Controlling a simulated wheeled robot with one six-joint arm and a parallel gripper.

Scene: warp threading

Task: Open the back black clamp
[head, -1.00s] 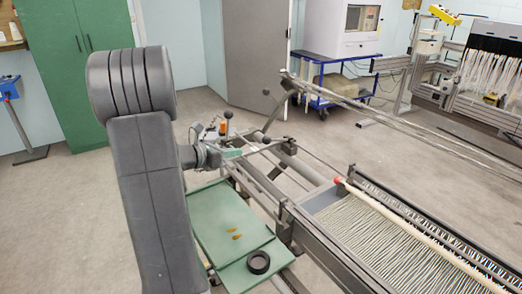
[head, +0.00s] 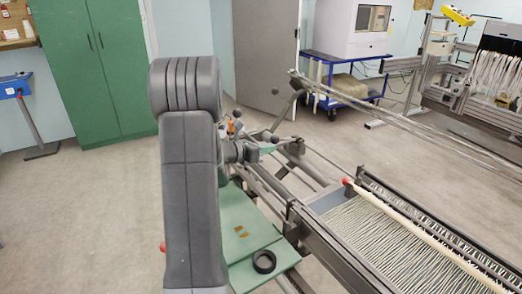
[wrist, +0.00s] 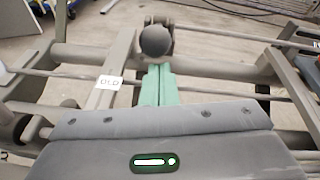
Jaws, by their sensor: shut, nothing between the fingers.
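In the wrist view the black clamp shows as a dark round knob (wrist: 155,41) on a grey bracket, straight beyond my fingertips. My gripper (wrist: 157,72) has its two green fingers pressed together and empty, pointing at the knob's underside. I cannot tell whether the tips touch it. In the head view my gripper (head: 267,149) is at the loom's far left corner, partly hidden by my arm. Dark ball knobs (head: 237,113) stand near it there. Which one is the back clamp is hard to tell at this size.
Grey loom bars (wrist: 50,90) cross under my gripper, one with a white tag (wrist: 109,82). A green board (head: 240,222) with a black ring (head: 264,261) lies in front. The threaded warp (head: 385,245) is at right. A blue cart (head: 345,95) stands behind.

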